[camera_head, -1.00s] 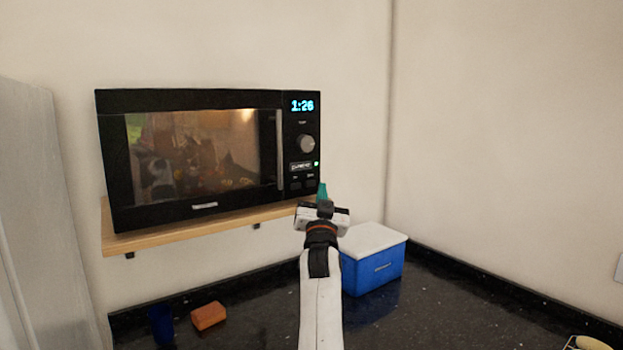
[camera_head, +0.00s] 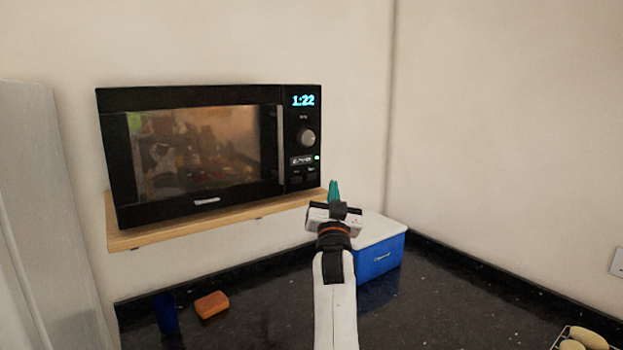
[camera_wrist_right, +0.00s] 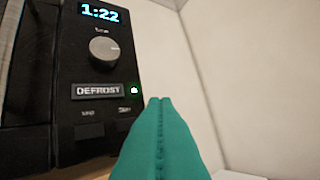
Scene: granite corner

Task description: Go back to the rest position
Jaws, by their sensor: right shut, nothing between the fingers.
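My right gripper (camera_head: 333,188) is raised in front of the lower right corner of the microwave, with my white arm coming up from the bottom. In the right wrist view its teal fingers (camera_wrist_right: 160,135) are pressed together with nothing between them. They stand apart from the microwave's control panel (camera_wrist_right: 95,85), to the right of its buttons. The black microwave (camera_head: 200,150) has its door closed, and its display reads 1:22. The panel shows a knob, a DEFROST label and a lit green light. My left gripper is not in view.
The microwave stands on a wooden wall shelf (camera_head: 165,234). Below, on the dark granite counter (camera_head: 440,310), are a blue box with a white lid (camera_head: 380,256), an orange block (camera_head: 212,304) and a blue cup (camera_head: 165,312). A rack with yellowish items (camera_head: 588,339) is at the lower right.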

